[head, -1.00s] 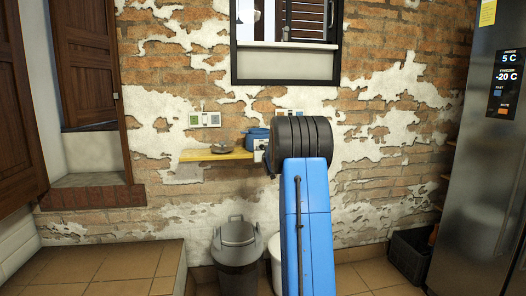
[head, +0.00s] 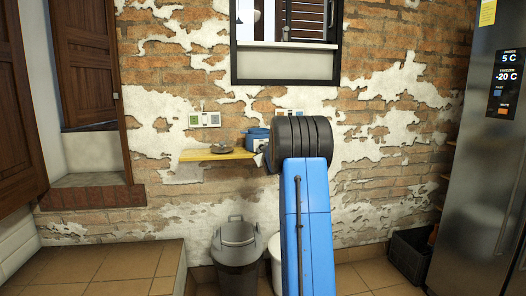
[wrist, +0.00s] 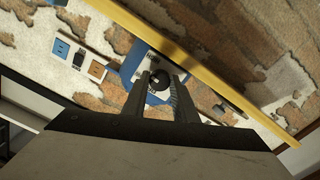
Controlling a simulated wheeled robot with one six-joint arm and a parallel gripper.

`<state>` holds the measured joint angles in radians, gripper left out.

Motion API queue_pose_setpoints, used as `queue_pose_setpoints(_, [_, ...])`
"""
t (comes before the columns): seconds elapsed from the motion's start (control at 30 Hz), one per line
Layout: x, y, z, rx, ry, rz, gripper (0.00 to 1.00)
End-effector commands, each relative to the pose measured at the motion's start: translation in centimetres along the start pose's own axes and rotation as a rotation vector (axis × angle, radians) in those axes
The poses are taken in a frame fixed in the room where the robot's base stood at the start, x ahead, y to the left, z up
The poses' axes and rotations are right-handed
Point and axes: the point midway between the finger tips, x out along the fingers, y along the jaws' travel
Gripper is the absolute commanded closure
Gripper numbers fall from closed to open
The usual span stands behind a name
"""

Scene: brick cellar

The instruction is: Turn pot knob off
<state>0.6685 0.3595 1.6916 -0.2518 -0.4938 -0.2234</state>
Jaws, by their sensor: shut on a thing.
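The pot (head: 257,134) is blue above and pale below, and stands at the right end of a yellow shelf on the brick wall. My arm hides its right part in the head view. In the wrist view its blue parts (wrist: 133,66) show around a round black knob (wrist: 158,81). My gripper (wrist: 161,86) is shut on this knob, one dark finger on each side. In the head view only a small part of the gripper shows, at the pot's front. I cannot read the knob's setting.
The yellow shelf (head: 205,156) also holds a small metal dish (head: 221,149). A grey bin (head: 238,255) and a white bin (head: 275,262) stand below. A steel fridge (head: 487,180) is at the right, with a black crate (head: 408,255) beside it.

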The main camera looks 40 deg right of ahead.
Motion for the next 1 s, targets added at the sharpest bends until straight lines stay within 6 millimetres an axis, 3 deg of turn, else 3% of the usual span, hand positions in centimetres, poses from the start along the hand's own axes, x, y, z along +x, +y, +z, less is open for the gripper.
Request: queue_pose_setpoints(1.0, [-0.01, 0.06, -0.01, -0.964, 0.0, -0.002, 0.97])
